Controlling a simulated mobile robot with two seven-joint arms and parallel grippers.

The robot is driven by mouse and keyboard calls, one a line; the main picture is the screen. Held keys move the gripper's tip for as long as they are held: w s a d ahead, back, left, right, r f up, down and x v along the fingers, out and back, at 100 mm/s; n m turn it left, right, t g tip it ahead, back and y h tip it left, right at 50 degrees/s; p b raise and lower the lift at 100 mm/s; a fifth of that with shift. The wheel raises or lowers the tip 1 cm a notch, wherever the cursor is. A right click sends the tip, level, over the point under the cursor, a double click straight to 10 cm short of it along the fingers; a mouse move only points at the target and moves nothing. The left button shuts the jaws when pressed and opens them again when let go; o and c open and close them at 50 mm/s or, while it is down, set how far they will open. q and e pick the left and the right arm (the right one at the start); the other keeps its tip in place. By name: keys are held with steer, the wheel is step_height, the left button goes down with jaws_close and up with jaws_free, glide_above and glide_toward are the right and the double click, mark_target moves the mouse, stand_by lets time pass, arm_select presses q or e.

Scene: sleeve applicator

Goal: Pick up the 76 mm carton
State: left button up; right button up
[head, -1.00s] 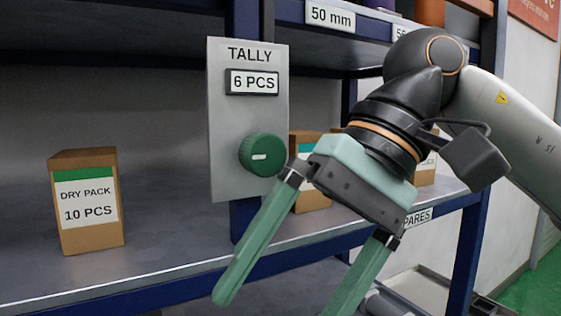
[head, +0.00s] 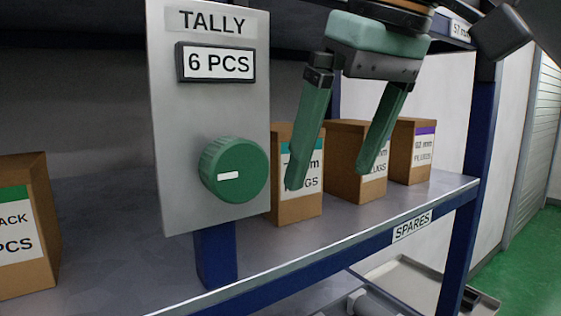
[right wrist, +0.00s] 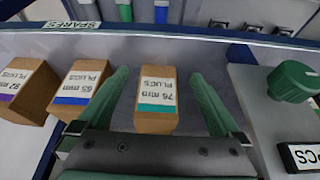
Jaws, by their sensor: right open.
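The 76 mm carton (head: 298,208) is a brown box with a teal-banded label, upright on the shelf just right of the tally panel. In the head view a finger of my right gripper (head: 329,178) covers part of its label. In the right wrist view the carton (right wrist: 155,122) appears between the two spread fingers of my right gripper (right wrist: 160,76), with a gap on both sides and its "76 mm PLUGS" label upside down. My right gripper is open and empty. My left gripper is not in view.
The tally panel (head: 210,110) with its green knob (head: 234,170) stands close to the left. The 65 mm carton (right wrist: 80,85), blue band, and a purple-banded carton (right wrist: 28,90) stand on the other side. A dry-pack carton (head: 22,225) is far left. An upper shelf overhangs.

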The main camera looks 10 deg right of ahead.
mark_target(299, 220)
steer(key=w, duration=0.1)
steer(key=w+a, duration=0.1)
steer(key=w, duration=0.1)
steer(key=shift+w+p, duration=0.1)
steer(key=shift+p, duration=0.2)
steer(key=shift+w+x, duration=0.2)
steer(key=shift+x, duration=1.15)
steer(key=shift+w+x, duration=0.2)
steer(key=shift+x, duration=1.15)
steer(key=shift+a+r, duration=0.1)
steer(key=shift+r, duration=0.05)
steer(key=c, duration=1.5)
